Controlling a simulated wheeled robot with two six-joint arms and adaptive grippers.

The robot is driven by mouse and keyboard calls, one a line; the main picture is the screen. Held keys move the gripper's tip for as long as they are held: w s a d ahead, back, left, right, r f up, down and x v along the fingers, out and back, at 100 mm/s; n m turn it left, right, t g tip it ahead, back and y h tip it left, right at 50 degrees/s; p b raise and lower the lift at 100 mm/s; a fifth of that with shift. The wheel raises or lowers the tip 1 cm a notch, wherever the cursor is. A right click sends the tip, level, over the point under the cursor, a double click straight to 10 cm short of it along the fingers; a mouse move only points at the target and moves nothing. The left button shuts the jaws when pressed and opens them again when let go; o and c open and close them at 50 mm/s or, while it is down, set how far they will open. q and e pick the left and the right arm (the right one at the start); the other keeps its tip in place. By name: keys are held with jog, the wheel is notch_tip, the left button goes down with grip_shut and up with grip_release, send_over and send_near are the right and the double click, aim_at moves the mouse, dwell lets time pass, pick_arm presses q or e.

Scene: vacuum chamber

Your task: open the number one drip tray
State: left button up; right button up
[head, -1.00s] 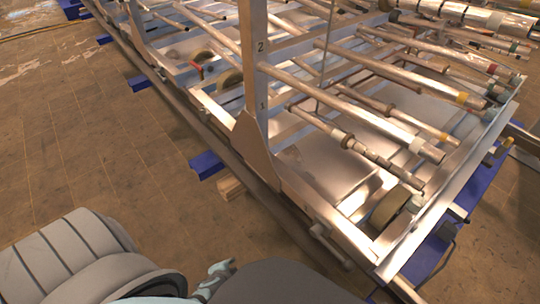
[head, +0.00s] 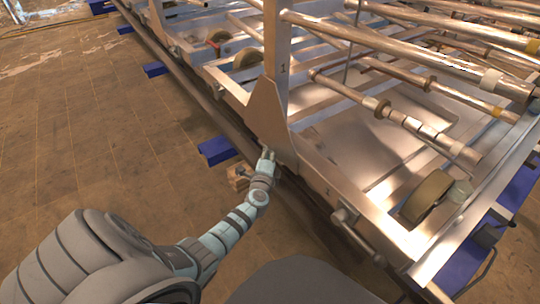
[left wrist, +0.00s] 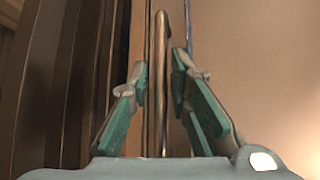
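The metal frame's upright post bears a "1" mark (head: 283,69). Beside it, a shallow silver tray-like bay (head: 345,138) lies under the pipes; I cannot tell whether it is the number one drip tray. My left gripper (head: 268,157) is at the frame's near side, by the foot of this post. In the left wrist view, my left gripper (left wrist: 165,85) is open, its teal-padded fingers apart on either side of a narrow upright copper-coloured edge (left wrist: 161,60). I cannot tell whether they touch it. My right gripper is not in view.
Several pipes (head: 410,60) lie across the frame above the bay. A short stub with a round end (head: 345,215) sticks out from the near rail. The tiled floor at left is clear.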

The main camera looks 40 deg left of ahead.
pick_arm(q)
jog(key=shift+w+a, duration=0.25)
jog(key=shift+w, duration=0.1)
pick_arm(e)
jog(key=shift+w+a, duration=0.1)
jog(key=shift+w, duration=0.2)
pick_arm(q)
grip_shut()
